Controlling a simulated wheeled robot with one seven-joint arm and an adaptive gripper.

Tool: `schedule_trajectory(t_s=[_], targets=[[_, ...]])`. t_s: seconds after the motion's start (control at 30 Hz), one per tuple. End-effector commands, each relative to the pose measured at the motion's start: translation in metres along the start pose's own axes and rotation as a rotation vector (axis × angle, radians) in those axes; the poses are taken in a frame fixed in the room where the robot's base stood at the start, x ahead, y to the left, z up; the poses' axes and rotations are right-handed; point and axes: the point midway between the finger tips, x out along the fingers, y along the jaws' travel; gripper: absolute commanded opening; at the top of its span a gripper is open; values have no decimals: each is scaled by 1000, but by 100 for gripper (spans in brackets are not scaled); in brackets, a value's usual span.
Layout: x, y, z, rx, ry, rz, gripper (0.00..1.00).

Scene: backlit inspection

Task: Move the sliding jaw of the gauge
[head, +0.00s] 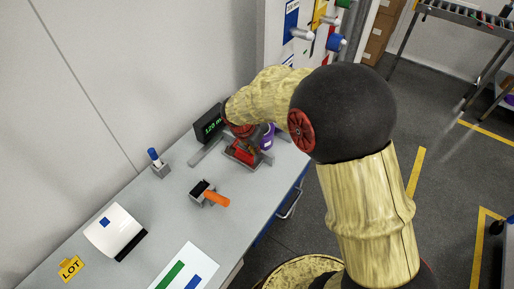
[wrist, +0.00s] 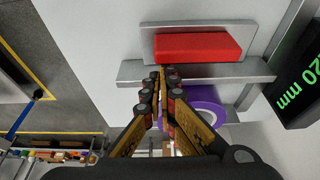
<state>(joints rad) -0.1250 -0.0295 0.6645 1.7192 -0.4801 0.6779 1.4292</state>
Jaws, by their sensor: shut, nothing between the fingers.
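The gauge has a grey metal rail (wrist: 250,69) and a red block (wrist: 197,46) on a grey plate, seen in the wrist view. Which part is the sliding jaw is not clear. A purple round piece (wrist: 206,104) lies on the near side of the rail, partly behind my fingers; it also shows in the head view (head: 267,139). A black display (wrist: 297,78) reads 120 mm in green. My gripper (wrist: 163,73) is shut and empty, its tips over the rail beside the red block. Contact cannot be told. In the head view my arm partly covers the gauge.
On the grey bench (head: 172,213) stand a blue-topped item in a small holder (head: 160,168), a dark block with an orange handle (head: 208,195), a white curved panel (head: 115,230) and a yellow LOT tag (head: 71,268). The wall bounds the bench's back.

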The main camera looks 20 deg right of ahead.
Motion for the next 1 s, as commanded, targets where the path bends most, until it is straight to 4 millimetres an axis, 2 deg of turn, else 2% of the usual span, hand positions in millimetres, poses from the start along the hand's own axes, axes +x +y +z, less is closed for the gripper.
schedule_trajectory(t_s=[0.2,0.4,0.83,1.0], targets=[[-14,-1,50,-7,0,-4,0],[-24,0,74,-3,-1,-1,0],[-27,0,77,-1,-5,0,0],[-43,-2,65,-1,-4,-1,0]])
